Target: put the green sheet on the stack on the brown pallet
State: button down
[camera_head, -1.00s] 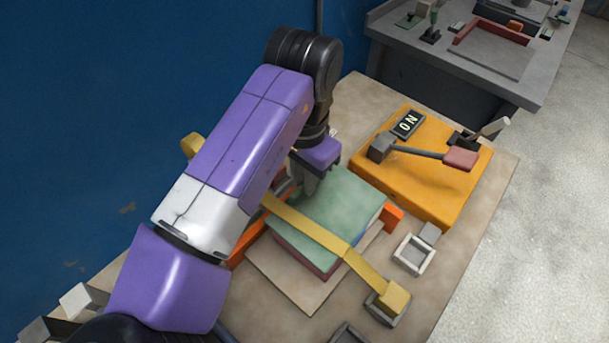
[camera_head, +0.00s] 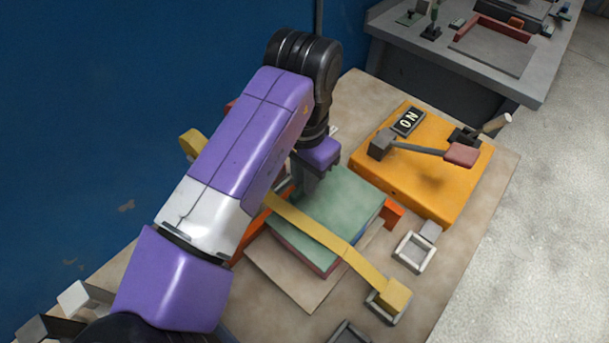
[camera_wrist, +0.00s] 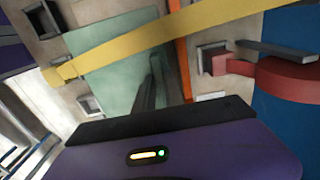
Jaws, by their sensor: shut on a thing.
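The green sheet (camera_head: 345,208) lies flat on top of a layered stack, with thin red and blue edges showing below it. The stack sits on the brown pallet (camera_head: 285,280). My gripper (camera_head: 308,188) is at the sheet's back left edge, partly hidden by my arm. In the wrist view my two dark fingers (camera_wrist: 154,80) are close together at the green sheet (camera_wrist: 108,75), shut on it. A yellow strap (camera_head: 305,226) crosses in front of the sheet in both views. I cannot tell whether the sheet rests fully on the layers below.
Orange corner stops (camera_head: 391,214) stand beside the stack. An orange box (camera_head: 430,185) with a lever and an ON sign is to the right. Small grey square frames (camera_head: 413,252) lie on the table near the strap's end. A blue wall is behind my arm.

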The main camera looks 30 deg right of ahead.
jog(key=shift+f, duration=0.15)
jog(key=c, duration=1.3)
grip_release()
notch_tip(320, 180, up, 8)
jog(key=shift+f, duration=0.1)
